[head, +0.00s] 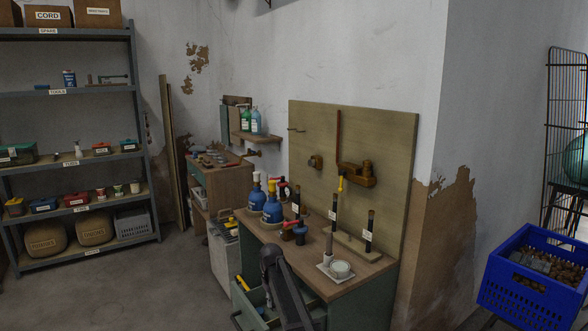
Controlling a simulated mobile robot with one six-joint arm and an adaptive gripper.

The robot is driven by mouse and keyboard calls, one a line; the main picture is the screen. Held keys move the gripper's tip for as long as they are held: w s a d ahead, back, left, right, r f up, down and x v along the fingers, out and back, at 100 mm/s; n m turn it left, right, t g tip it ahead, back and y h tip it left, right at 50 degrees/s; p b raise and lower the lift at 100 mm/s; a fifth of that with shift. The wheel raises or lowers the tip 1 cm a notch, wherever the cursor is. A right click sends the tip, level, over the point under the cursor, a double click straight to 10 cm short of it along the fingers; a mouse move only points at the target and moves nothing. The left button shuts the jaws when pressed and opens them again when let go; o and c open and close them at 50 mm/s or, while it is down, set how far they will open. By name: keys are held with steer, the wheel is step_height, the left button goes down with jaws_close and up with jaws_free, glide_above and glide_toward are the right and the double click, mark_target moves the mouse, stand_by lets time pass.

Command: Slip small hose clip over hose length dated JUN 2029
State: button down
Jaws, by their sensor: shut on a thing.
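Upright dark hose lengths with white tags stand on the workbench: one in the middle (334,212), one to its right (369,230), and a third further left (297,203). The tag dates are too small to read. The middle and right ones stand by a pale wooden base. A yellow-ended upright piece shows by the middle one. I cannot make out any small hose clip. My dark grey arm rises in front of the bench, over the open drawer; I cannot see my gripper or what it holds.
A backboard (391,150) with brown fittings stands behind. An open drawer (246,312) juts out; a blue crate (525,285) is at right.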

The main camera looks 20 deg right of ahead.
step_height(320, 180, up, 37)
steer(key=p, duration=3.5)
steer(key=shift+p, duration=0.35)
steer(key=shift+a, duration=0.1)
